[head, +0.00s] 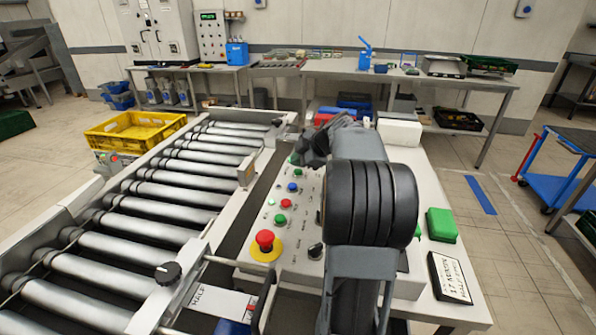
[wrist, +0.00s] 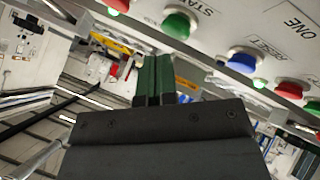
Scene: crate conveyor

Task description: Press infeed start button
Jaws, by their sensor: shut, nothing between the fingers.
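The light grey control panel (head: 297,235) stands beside the roller conveyor, with green, blue and red buttons in its top. In the wrist view a green button (wrist: 180,22) marked START is at the top, with a blue button (wrist: 243,60) marked RESET to its right. I cannot read an infeed label. In the head view a green button (head: 280,219) is near the middle of the panel. My gripper (wrist: 155,66) is shut and empty, its dark green fingers together below the START button in the picture, apart from it. In the head view it is over the panel's far end, partly hidden by my arm.
A red emergency-stop button (head: 265,239) on a yellow base sits at the panel's near end. The roller conveyor (head: 160,190) runs along the left, with a yellow crate (head: 128,142) beyond it.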

